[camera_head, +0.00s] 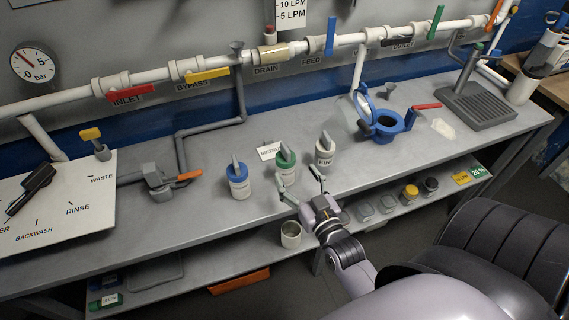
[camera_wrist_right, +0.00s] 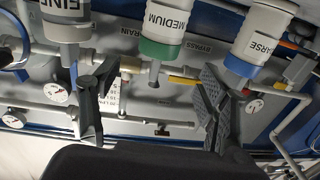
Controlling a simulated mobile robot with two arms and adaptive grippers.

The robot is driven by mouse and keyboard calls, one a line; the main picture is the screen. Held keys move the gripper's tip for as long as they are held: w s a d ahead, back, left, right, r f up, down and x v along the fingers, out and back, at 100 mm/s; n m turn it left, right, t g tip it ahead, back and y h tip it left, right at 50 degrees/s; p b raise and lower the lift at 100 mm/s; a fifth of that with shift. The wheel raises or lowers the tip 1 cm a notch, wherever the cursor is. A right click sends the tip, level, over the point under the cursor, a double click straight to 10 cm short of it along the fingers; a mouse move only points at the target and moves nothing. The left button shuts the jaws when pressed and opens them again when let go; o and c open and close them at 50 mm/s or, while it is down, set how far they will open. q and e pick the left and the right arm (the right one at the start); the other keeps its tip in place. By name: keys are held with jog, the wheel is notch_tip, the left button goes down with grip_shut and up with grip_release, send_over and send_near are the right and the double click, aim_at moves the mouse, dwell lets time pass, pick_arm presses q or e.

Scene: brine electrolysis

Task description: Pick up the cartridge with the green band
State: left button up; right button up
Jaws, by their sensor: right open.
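The cartridge with the green band (camera_head: 285,168) stands upright on the grey bench, between a blue-banded cartridge (camera_head: 238,180) and a cartridge with a grey top (camera_head: 324,152). In the right wrist view the green-banded cartridge (camera_wrist_right: 162,32) reads MEDIUM and lies between the lines of my fingers, with the COARSE cartridge (camera_wrist_right: 258,35) and the FINE cartridge (camera_wrist_right: 66,20) at either side. My right gripper (camera_head: 300,184) is open and empty at the bench's front edge, just in front of the green-banded cartridge. Its fingers (camera_wrist_right: 155,82) appear apart from it. My left gripper is out of view.
A blue housing with an open lid (camera_head: 383,125) stands to the right on the bench (camera_head: 330,200). A grey drip tray (camera_head: 478,105) is farther right. White pipes with coloured valve handles run along the back. A lower shelf holds a grey cup (camera_head: 291,235) and several small jars.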

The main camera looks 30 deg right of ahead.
aim_at(290, 164)
jog(key=w, duration=0.2)
jog(key=w+d+p, duration=0.1)
jog(key=w, duration=0.5)
jog(key=shift+d+f+p, duration=0.2)
jog(key=shift+d+p, duration=0.1)
jog(key=shift+s, duration=0.1)
jog(key=shift+c, duration=0.3)
jog(key=c, duration=1.3)
jog(key=shift+r, duration=0.1)
jog(key=shift+c, duration=0.5)
